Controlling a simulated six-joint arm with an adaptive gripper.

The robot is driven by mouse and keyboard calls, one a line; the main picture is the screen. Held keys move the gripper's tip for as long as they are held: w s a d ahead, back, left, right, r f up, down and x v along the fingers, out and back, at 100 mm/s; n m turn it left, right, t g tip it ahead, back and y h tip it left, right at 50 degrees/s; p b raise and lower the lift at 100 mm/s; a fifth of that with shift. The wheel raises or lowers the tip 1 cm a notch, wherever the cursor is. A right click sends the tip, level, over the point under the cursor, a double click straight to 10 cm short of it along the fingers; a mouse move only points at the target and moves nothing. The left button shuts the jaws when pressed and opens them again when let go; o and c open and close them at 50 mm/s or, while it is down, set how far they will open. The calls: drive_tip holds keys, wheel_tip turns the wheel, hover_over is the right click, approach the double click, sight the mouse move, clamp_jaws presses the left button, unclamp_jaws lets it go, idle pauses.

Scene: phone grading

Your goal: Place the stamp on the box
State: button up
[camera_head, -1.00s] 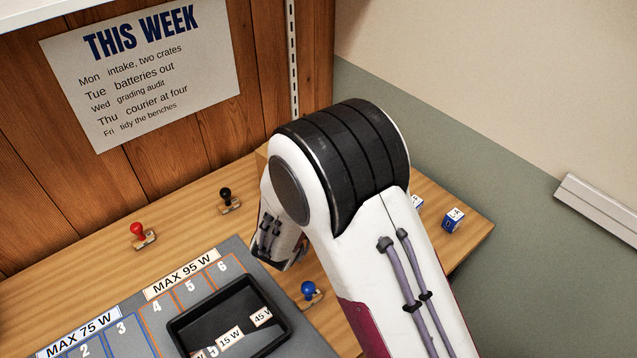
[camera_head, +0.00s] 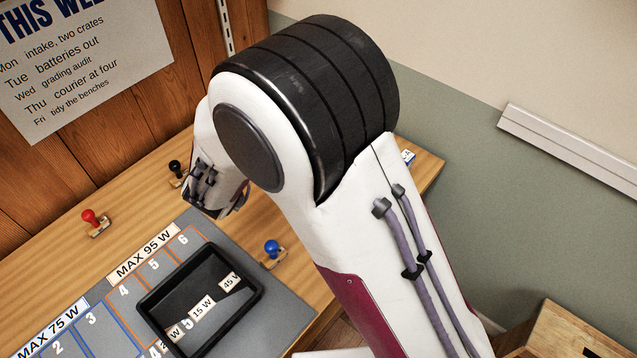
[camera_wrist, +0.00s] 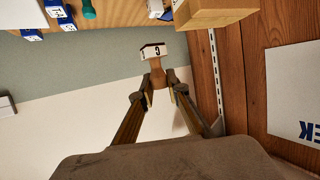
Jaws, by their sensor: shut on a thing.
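In the wrist view a stamp (camera_wrist: 157,76) with a wooden handle and a pale block marked with a letter is held between the fingertips of my gripper (camera_wrist: 156,88). My gripper is shut on its handle and holds it clear of other things. A tan box (camera_wrist: 215,12) stands at the top right of the wrist view, apart from the held stamp and cut by the frame edge. In the head view my arm hides the held stamp and the box.
Red (camera_head: 90,216), black (camera_head: 176,170) and blue (camera_head: 272,250) stamps stand on the bench. A black tray (camera_head: 158,312) with labels lies on the grey numbered mat (camera_head: 195,222). A green handle (camera_wrist: 88,8) and blue-white blocks (camera_wrist: 58,12) show in the wrist view.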

drive_tip(key=s+d+r+m+g+h, duration=0.2)
drive_tip(key=s+d+r+m+h, duration=0.2)
drive_tip(key=s+d, duration=0.5)
drive_tip(key=shift+d+r+h, duration=0.3)
drive_tip(key=shift+d, duration=0.75)
drive_tip(key=shift+s, duration=0.1)
drive_tip(key=shift+f, duration=2.95)
drive_tip(key=shift+f, duration=2.1)
drive_tip(key=shift+f, duration=0.1)
